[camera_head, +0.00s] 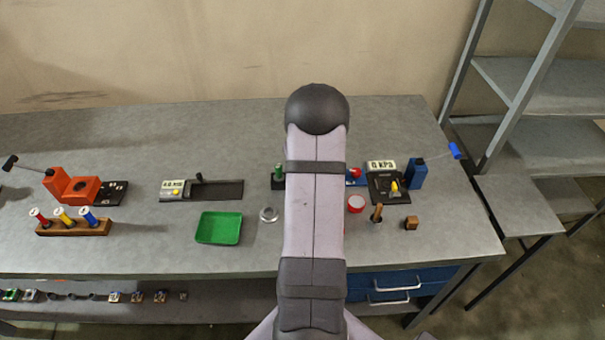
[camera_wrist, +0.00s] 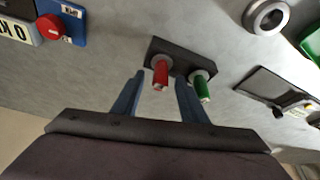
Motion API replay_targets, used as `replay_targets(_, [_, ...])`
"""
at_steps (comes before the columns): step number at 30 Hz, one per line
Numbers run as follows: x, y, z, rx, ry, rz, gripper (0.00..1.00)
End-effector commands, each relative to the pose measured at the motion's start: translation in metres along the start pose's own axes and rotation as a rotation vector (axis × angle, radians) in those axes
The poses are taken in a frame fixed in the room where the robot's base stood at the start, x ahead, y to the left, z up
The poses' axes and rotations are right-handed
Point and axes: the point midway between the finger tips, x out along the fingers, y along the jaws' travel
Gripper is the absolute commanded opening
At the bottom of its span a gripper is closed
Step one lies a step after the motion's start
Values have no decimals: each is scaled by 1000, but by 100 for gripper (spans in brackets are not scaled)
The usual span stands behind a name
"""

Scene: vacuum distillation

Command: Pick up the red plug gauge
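The red plug gauge (camera_wrist: 161,72) stands in a dark holder block (camera_wrist: 178,54) in the wrist view, left of a green plug gauge (camera_wrist: 201,88). My gripper (camera_wrist: 159,80) is open. Its two blue fingers appear on either side of the red plug gauge in the picture, with the right finger overlapping the gap between the two gauges. I cannot tell whether the fingers touch it or how far off in depth they are. In the head view the green gauge (camera_head: 278,170) shows at my arm's left edge; my arm hides the red gauge and my gripper.
A metal ring (camera_head: 268,214) and a green tray (camera_head: 219,228) lie left of my arm. A wooden rack (camera_head: 74,227) with several coloured plugs stands far left.

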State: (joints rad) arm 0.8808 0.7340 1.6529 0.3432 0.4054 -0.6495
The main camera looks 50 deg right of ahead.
Motion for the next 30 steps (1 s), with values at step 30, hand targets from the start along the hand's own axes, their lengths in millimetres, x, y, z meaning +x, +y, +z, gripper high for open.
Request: replay_targets(30, [-48, 0, -21, -1, 6, 2, 0])
